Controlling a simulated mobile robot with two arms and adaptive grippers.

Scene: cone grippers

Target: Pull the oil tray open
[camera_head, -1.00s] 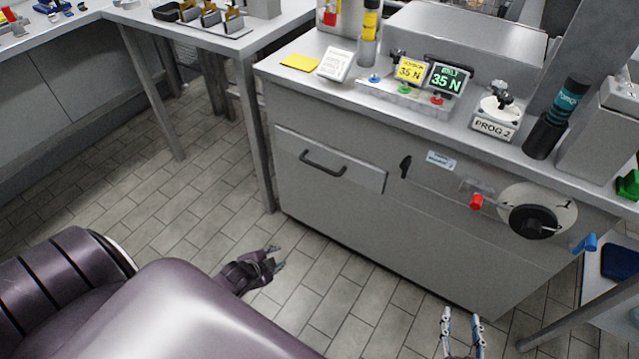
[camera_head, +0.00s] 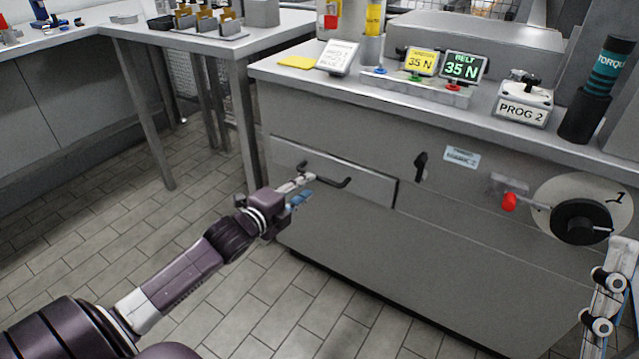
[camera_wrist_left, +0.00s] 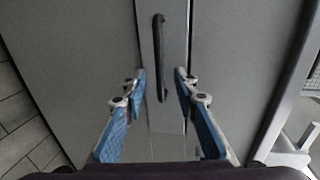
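The oil tray front (camera_head: 372,187) is a grey drawer panel in the machine cabinet, flush with its face. Its dark bar handle (camera_head: 340,184) lies across the panel. My left gripper (camera_head: 301,187) is at the handle's left end in the head view, partly covering it. In the left wrist view, the handle (camera_wrist_left: 158,50) runs lengthwise between the spread blue-padded fingers of my left gripper (camera_wrist_left: 159,78), and neither finger visibly touches it. Whether the fingertips reach past the bar is unclear. My right gripper (camera_head: 606,300) is cut off at the right edge.
Right of the tray are a black latch (camera_head: 420,166), a red knob (camera_head: 509,201) and a round dial (camera_head: 580,220). The worktop above holds displays and a PROG 2 block (camera_head: 522,104). A table leg (camera_head: 243,125) stands left of the cabinet. Tiled floor in front is clear.

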